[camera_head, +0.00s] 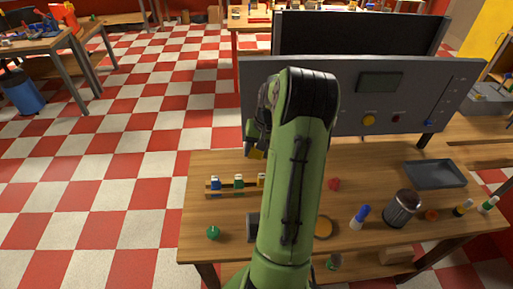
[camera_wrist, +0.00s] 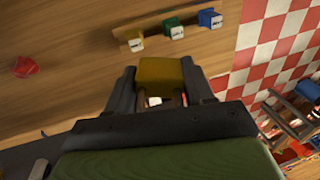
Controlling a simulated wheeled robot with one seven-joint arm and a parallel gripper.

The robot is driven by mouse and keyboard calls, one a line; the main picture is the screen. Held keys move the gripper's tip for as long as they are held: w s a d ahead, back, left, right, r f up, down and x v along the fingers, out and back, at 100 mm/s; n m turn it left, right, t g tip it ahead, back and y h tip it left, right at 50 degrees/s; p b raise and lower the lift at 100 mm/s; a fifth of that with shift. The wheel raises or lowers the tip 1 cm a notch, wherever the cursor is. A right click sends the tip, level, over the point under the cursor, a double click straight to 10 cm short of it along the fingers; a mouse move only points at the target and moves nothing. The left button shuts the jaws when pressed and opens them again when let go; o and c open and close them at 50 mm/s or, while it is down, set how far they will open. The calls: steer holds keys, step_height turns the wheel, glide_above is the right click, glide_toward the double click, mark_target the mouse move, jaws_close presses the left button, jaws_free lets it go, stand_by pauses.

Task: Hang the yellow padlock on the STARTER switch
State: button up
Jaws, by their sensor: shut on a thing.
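My gripper (camera_wrist: 160,88) is shut on the yellow padlock (camera_wrist: 160,71), whose yellow body shows between the two fingers in the wrist view. In the head view the padlock (camera_head: 257,153) shows as a small yellow patch beside my arm, above the table's back left part and in front of the grey panel's left end. Most of the gripper is hidden there by the arm. The grey panel (camera_head: 345,92) carries a yellow knob (camera_head: 368,120), a red one (camera_head: 396,118) and a blue one (camera_head: 428,122). Its lettering is too small to read, so I cannot tell which switch is STARTER. My arm hides part of the panel.
A wooden rack with blue (camera_head: 215,183), green (camera_head: 239,181) and yellow (camera_head: 261,180) labelled pieces stands on the table (camera_head: 195,222). A red piece (camera_head: 334,184), a dark tray (camera_head: 435,174), a dark can (camera_head: 402,208) and a blue-capped marker (camera_head: 360,216) are to the right.

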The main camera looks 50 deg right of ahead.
steer(key=shift+w, duration=0.1)
steer(key=w+d+f+p, duration=0.2)
steer(key=w+d+p, duration=0.2)
steer(key=w+d, duration=0.2)
steer(key=shift+w+d+p, duration=0.3)
steer(key=shift+w+d, duration=0.1)
steer(key=shift+d, duration=0.8)
stand_by(0.5)
steer(key=o, duration=1.2)
steer(key=v, duration=1.5)
steer(key=shift+r, duration=0.4)
